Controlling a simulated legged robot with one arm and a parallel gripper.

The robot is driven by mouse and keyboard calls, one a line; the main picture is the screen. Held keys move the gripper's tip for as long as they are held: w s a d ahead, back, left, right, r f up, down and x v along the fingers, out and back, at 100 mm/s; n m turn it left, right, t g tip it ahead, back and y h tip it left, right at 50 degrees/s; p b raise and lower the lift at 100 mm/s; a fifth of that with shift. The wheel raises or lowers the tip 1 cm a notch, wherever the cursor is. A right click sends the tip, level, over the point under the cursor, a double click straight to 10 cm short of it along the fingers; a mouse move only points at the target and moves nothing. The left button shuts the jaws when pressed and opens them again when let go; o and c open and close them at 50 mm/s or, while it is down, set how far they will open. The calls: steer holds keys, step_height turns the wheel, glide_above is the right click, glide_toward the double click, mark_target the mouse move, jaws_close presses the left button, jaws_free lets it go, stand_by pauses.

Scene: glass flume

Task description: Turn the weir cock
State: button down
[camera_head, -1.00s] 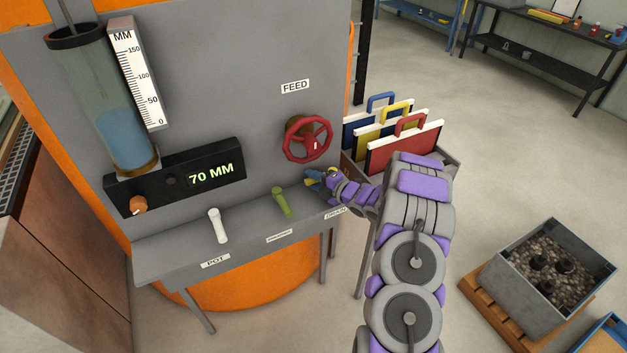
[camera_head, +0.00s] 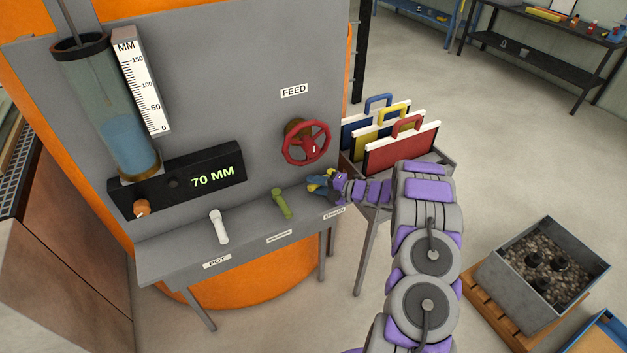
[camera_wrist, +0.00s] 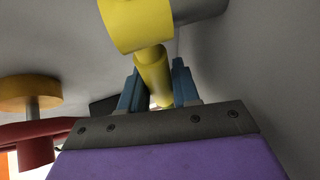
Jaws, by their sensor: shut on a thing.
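A yellow cock (camera_wrist: 137,24) fills the top of the wrist view, with a short yellow handle (camera_wrist: 154,72) running down from it. My gripper (camera_head: 320,187) is at the right end of the grey ledge, above the DRAIN label. Its blue fingers stand on both sides of the yellow handle in the wrist view, shut on it. A green cock (camera_head: 282,203) stands to the left over a label I cannot read clearly, and a white cock (camera_head: 219,227) stands over the POT label. No label readable here says weir.
A red FEED handwheel (camera_head: 306,145) sits just above my gripper and shows at the left of the wrist view. The display (camera_head: 213,177) reads 70 MM beside a water tube (camera_head: 124,145). Coloured boards (camera_head: 400,152) stand in a rack behind my arm.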

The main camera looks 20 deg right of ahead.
steer(key=shift+s+d+f+n+g+y+b, duration=0.1)
steer(key=shift+s+d+n+g+y+b, duration=0.1)
steer(key=shift+s+n+g+y, duration=0.25)
steer(key=shift+s+d+f+n+g+y+b, duration=0.15)
steer(key=shift+s+n+g+y, duration=0.1)
steer(key=shift+n+g+y, duration=0.4)
steer(key=shift+r, duration=0.1)
steer(key=c, duration=0.9)
jaws_free()
steer(key=shift+d, duration=0.1)
steer(key=shift+s+d+r, duration=0.1)
steer(key=shift+s+d, duration=0.1)
steer(key=shift+d, duration=0.05)
steer(key=p+v, duration=0.1)
steer(key=v, duration=1.5)
steer(key=shift+s+d+p, duration=0.15)
steer(key=shift+d+p, duration=0.25)
